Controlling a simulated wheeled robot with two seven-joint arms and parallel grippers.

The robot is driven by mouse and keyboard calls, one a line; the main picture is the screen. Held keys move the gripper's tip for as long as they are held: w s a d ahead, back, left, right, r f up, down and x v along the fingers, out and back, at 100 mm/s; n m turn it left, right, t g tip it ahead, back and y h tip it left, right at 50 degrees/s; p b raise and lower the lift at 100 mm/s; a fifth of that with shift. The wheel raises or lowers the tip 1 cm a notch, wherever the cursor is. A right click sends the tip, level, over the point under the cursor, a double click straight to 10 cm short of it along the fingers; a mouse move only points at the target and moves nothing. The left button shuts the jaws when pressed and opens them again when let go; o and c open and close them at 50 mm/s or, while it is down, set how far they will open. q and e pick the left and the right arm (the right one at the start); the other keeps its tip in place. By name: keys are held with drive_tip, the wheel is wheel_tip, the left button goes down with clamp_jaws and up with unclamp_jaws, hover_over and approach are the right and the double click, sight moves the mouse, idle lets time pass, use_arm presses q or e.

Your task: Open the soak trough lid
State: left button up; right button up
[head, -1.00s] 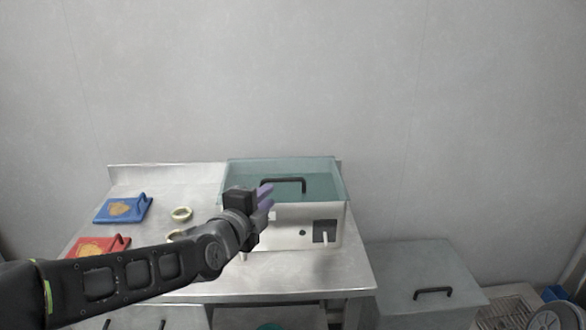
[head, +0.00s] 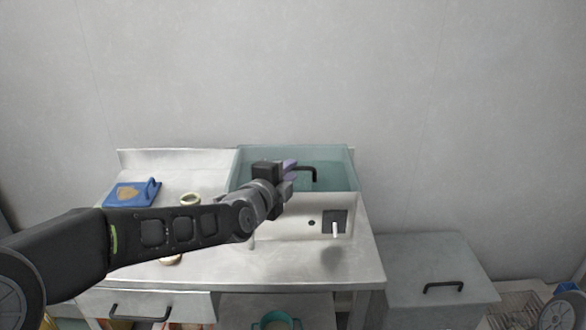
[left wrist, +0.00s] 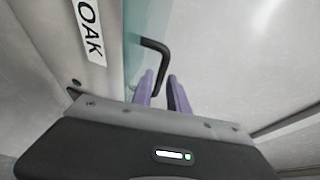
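The soak trough (head: 290,222) is a pale metal box on the table, with a dark square panel and a small white lever on its front. Its lid (head: 335,172) is clear greenish glass and looks shut, with a black bar handle (head: 314,174) on top. In the left wrist view the handle (left wrist: 156,46) bends down between the two purple fingers. My left gripper (head: 289,177) is at the left part of the handle, fingers apart, and hides part of it. Contact cannot be told. A label ending in "OAK" (left wrist: 90,30) is on the trough. My right gripper is out of view.
A blue board (head: 132,193) and a pale ring (head: 191,199) lie on the metal table (head: 320,270), left of the trough. A grey bin (head: 435,265) with a black handle stands to the right. The wall is close behind.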

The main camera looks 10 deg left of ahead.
use_arm(q)
drive_tip(key=shift+x, duration=1.45)
drive_tip(key=shift+c, duration=0.6)
clamp_jaws()
